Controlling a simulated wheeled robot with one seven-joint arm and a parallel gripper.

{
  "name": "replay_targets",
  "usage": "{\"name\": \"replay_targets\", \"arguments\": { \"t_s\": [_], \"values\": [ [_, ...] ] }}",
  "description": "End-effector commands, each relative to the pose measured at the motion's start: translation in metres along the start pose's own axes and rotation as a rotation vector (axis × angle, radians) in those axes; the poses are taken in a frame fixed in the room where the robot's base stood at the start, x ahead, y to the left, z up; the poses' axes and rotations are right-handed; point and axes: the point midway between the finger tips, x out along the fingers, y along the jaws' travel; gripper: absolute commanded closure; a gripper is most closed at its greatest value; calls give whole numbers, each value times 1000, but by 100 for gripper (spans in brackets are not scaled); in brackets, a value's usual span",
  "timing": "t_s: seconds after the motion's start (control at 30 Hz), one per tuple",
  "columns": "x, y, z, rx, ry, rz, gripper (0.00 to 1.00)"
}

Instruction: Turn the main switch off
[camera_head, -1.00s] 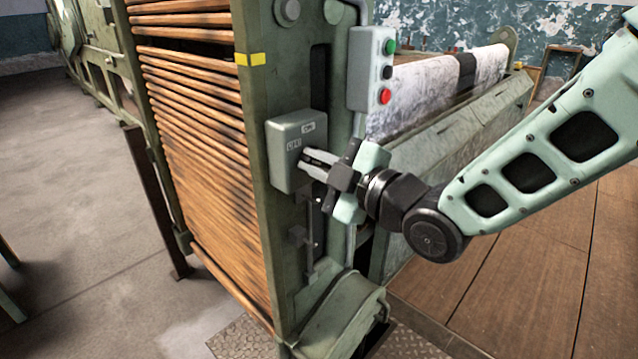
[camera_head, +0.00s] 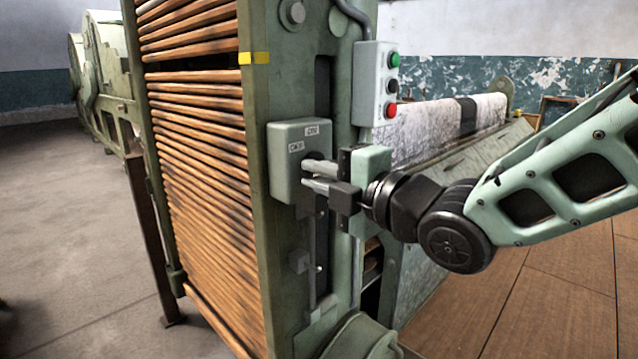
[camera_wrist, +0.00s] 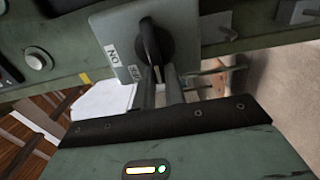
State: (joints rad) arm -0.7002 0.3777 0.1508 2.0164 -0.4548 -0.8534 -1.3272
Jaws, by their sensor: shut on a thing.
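The main switch is a grey-green box (camera_head: 284,165) on the machine's upright frame, with two small labels on its face. In the wrist view the box (camera_wrist: 103,25) shows an "ON" label and a second label too small to read surely. Its black rotary handle (camera_wrist: 150,40) stands out from the face. My gripper (camera_head: 306,176) is at the front of the box, its two fingers one above the other. In the wrist view my gripper (camera_wrist: 158,68) is shut on the handle. The fingers hide the handle in the head view.
A push-button box (camera_head: 375,84) with green, black and red buttons is just above and right of the switch. Wooden slats (camera_head: 200,150) fill the machine's left side. A rod and bracket (camera_head: 312,265) hang below the switch. Open floor (camera_head: 75,220) lies at left.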

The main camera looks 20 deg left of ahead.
Motion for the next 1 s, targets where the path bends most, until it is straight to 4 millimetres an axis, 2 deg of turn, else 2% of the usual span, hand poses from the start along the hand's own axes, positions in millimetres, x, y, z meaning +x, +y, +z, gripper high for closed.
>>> {"name": "replay_targets", "arguments": {
  "t_s": [0.37, 0.4, 0.47, 0.5, 0.87, 1.0],
  "values": [
    [0, 0, 2, -9, -3, 0, 100],
    [0, 0, 2, -9, -3, 1, 85],
    [0, 0, 2, -8, -3, 0, 69],
    [0, 0, 2, -8, -3, 0, 66],
    [0, 0, 1, -7, -1, 0, 66],
    [-6, 1, 1, -7, -1, -1, 66]
  ]
}}
